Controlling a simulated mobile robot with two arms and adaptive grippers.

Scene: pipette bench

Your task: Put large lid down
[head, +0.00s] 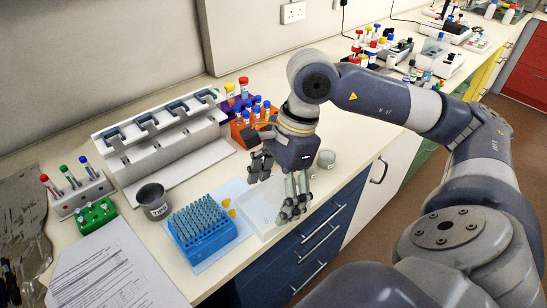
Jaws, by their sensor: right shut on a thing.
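My right gripper (278,184) reaches down from the right over the front of the bench, its fingers spread on either side of a pale translucent lid (258,213). It is shut on this large lid. The lid is low over the bench near its front edge, just right of the blue tip rack (205,250). I cannot tell whether its underside touches the surface. The fingers and wrist hide its far right part. I cannot make out my left gripper.
A grey cup (153,201), a pipette stand (160,146), and a tube rack (80,197) stand to the left. Small yellow pieces (228,207) lie between rack and lid. An orange tube rack (244,132) is behind the gripper. A small container (326,158) stands right of it.

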